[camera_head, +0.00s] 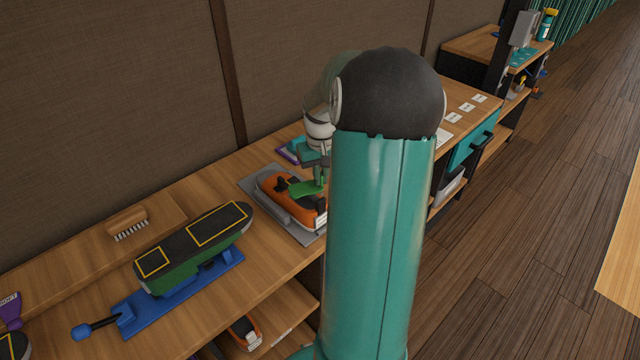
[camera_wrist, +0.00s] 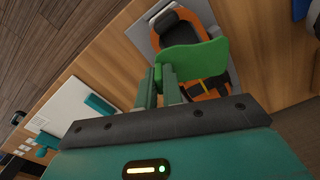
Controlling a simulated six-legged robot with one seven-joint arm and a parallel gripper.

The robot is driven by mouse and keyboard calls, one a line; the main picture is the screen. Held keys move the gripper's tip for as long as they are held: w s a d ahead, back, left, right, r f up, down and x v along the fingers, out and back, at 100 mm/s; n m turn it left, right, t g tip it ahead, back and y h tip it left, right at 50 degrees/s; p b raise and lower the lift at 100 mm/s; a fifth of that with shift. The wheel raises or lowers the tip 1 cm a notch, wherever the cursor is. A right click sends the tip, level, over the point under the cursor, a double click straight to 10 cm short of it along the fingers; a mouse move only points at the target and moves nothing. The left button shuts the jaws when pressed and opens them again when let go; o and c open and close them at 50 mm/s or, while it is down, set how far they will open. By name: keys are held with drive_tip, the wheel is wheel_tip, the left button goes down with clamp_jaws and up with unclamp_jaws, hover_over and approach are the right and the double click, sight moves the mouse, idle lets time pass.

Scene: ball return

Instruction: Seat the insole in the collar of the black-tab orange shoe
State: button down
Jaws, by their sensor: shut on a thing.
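The orange shoe (camera_head: 314,217) sits on a grey tray (camera_head: 254,182) on the bench, and it also shows in the wrist view (camera_wrist: 217,90). Its dark collar opening (camera_wrist: 180,38) faces up. A black tab and a yellow patch show near the gripper in the wrist view. My gripper (camera_wrist: 165,72) is shut on the green insole (camera_wrist: 196,60) and holds it above the shoe, over part of the collar. The insole also shows in the head view (camera_head: 306,188), near my fingers. Whether it touches the shoe I cannot tell. My arm hides part of the bench in the head view.
Another orange shoe (camera_head: 245,332) is on the shelf below. White cards (camera_head: 467,107) lie at the bench's far right.

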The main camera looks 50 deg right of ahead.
drive_tip(key=shift+w+d+f, duration=0.1)
drive_tip(key=shift+w+f, duration=0.05)
drive_tip(key=shift+f, duration=0.75)
drive_tip(key=shift+w+f, duration=0.1)
drive_tip(key=shift+f, duration=0.8)
drive_tip(key=shift+f, duration=0.2)
drive_tip(key=c, duration=1.5)
unclamp_jaws()
drive_tip(key=shift+c, duration=0.2)
wheel_tip(320, 180, up, 12)
drive_tip(key=shift+r, duration=0.25)
